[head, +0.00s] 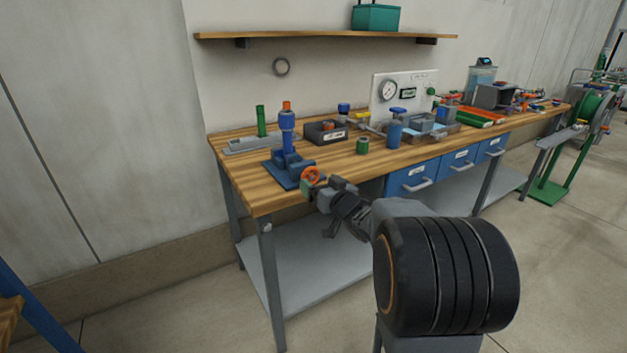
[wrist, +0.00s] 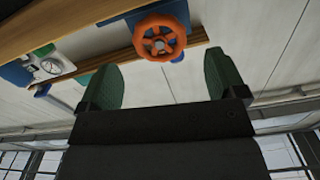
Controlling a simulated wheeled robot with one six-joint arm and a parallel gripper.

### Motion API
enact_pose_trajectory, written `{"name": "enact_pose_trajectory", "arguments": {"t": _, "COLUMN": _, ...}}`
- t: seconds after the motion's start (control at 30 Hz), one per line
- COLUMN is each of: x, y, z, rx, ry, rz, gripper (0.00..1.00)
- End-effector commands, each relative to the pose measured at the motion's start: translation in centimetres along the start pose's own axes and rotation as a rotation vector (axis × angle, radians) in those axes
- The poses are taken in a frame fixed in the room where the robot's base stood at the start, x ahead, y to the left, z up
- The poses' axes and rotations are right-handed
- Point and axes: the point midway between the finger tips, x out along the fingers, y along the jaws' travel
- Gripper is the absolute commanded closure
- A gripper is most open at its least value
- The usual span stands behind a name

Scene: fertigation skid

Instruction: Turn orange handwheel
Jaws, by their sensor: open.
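The orange handwheel (head: 311,174) is on the front of a blue valve body (head: 288,160) that stands on a blue plate at the left end of the workbench. In the wrist view the handwheel (wrist: 160,37) is a round spoked wheel, centred just beyond my fingertips. My gripper (head: 307,188) is at the bench's front edge, close to the wheel. In the wrist view its two green-padded fingers (wrist: 162,72) are spread wide, one on each side, with nothing between them.
A shelf (head: 330,36) hangs above. The floor in front is clear.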

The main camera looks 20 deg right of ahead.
Motion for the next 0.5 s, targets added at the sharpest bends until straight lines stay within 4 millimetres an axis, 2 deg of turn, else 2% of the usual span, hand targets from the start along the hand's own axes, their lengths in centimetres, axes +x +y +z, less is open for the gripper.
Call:
{"name": "enact_pose_trajectory", "arguments": {"t": 0.03, "x": 0.9, "y": -0.1, "z": 0.2, "rx": 0.000, "ry": -0.001, "rz": -0.002, "gripper": 0.10}}
{"name": "enact_pose_trajectory", "arguments": {"t": 0.2, "x": 3.0, "y": 0.0, "z": 0.1, "rx": 0.000, "ry": 0.000, "rz": -0.001, "gripper": 0.10}}
{"name": "enact_pose_trajectory", "arguments": {"t": 0.5, "x": 4.4, "y": 0.0, "z": 0.0, "rx": 0.000, "ry": 0.000, "rz": 0.001, "gripper": 0.10}}
